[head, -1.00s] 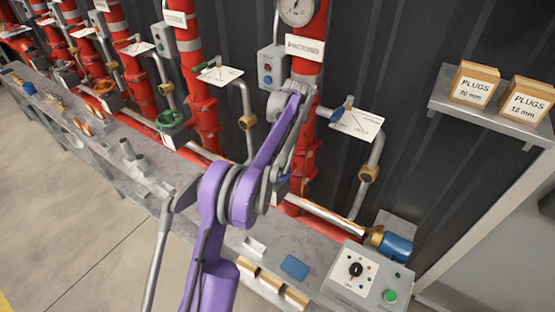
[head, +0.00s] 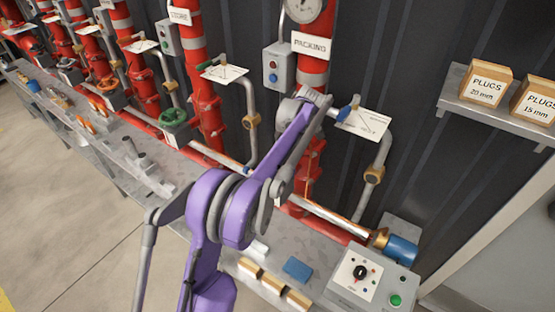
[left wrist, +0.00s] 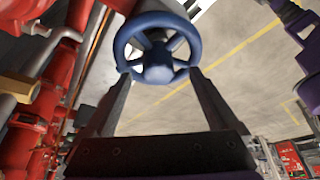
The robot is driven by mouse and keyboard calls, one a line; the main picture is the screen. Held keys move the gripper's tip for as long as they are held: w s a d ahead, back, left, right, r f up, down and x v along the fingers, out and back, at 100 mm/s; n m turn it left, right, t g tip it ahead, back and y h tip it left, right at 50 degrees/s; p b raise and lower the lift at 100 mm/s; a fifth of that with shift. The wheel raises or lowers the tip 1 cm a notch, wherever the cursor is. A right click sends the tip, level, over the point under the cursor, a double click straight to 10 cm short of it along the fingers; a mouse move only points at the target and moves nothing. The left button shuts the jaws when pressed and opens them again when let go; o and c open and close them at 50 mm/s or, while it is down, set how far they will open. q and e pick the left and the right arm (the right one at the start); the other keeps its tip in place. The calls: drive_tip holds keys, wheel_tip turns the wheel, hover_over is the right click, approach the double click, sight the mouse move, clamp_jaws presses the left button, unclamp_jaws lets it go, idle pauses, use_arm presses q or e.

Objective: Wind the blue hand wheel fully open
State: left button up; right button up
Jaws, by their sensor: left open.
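The blue hand wheel (left wrist: 158,54) fills the upper middle of the left wrist view, with its rim, spokes and hub facing me. My left gripper (left wrist: 160,73) is open, with one dark finger at each side of the wheel's lower rim. The fingertips look close to the rim, but I cannot tell whether they touch it. In the head view my purple left arm covers the wheel and the gripper's fingers. My right gripper is not in view.
The red PACKING riser (head: 316,70) stands behind my arm, with a blue-handled lever (head: 346,112) beside it. A grey control box (head: 370,278) and a blue motor (head: 402,250) are at the bench's right end. A green hand wheel (head: 174,116) is further left.

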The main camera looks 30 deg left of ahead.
use_arm(q)
drive_tip(key=m, duration=0.1)
drive_tip(key=m+t, duration=0.1)
drive_tip(key=m, duration=0.1)
drive_tip(key=shift+w+f+y+b, duration=0.1)
drive_tip(key=shift+f+y+b, duration=0.1)
drive_tip(key=shift+y+b, duration=0.1)
drive_tip(key=m, duration=0.2)
drive_tip(key=m+t, duration=0.1)
drive_tip(key=m, duration=0.1)
drive_tip(key=shift+s+r+t, duration=0.2)
drive_tip(key=shift+t, duration=0.1)
drive_tip(key=m, duration=0.1)
drive_tip(key=m+t, duration=0.1)
drive_tip(key=shift+w+a+f+m+b, duration=0.1)
drive_tip(key=shift+w+m+b, duration=0.1)
drive_tip(key=shift+m+b, duration=0.1)
drive_tip(key=m, duration=0.2)
drive_tip(key=m+t, duration=0.1)
drive_tip(key=m, duration=0.1)
drive_tip(key=shift+s+t, duration=0.15)
drive_tip(key=shift+t, duration=0.15)
drive_tip(key=shift+w+m+t, duration=0.2)
drive_tip(key=shift+m+t, duration=0.1)
drive_tip(key=shift+m, duration=0.7)
drive_tip(key=shift+h, duration=0.4)
drive_tip(key=shift+c, duration=0.3)
clamp_jaws()
